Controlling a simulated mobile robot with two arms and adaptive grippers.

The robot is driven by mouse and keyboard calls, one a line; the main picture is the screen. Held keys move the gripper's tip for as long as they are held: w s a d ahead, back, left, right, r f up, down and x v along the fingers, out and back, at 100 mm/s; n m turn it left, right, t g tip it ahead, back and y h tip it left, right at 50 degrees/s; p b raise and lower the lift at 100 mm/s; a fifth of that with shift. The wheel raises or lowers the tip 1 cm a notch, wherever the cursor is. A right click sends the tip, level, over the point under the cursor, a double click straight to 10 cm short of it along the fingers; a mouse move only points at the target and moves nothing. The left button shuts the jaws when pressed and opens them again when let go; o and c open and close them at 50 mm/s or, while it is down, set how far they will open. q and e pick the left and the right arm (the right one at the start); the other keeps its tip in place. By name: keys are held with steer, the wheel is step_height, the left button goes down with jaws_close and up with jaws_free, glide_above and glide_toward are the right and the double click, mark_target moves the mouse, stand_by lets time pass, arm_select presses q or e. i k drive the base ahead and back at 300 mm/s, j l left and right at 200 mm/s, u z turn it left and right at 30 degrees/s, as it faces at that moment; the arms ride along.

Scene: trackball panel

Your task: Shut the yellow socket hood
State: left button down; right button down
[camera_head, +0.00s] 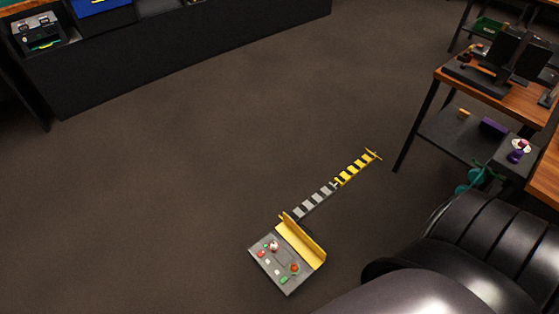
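A small grey control panel (283,257) shows low in the picture, right of centre, against the dark floor. It bears a small ball and several red, white and green knobs or buttons. A long yellow flap (303,241), which looks like the yellow socket hood, stands tilted up along the panel's upper right edge, so it looks open. The sockets themselves are too small to make out. Neither gripper is in view.
A grey and yellow striped strip (317,200) runs from the panel toward the upper right. A wooden-topped bench (517,100) with a lower shelf stands at right. A long black cabinet (190,50) stands at the back left. The floor between is clear.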

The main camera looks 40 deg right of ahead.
mark_target(299, 240)
steer(key=l+u, duration=0.35)
steer(key=l, duration=0.4)
steer(key=k+l+u, duration=0.15)
steer(key=l+u, duration=0.15)
steer(key=l, duration=0.4)
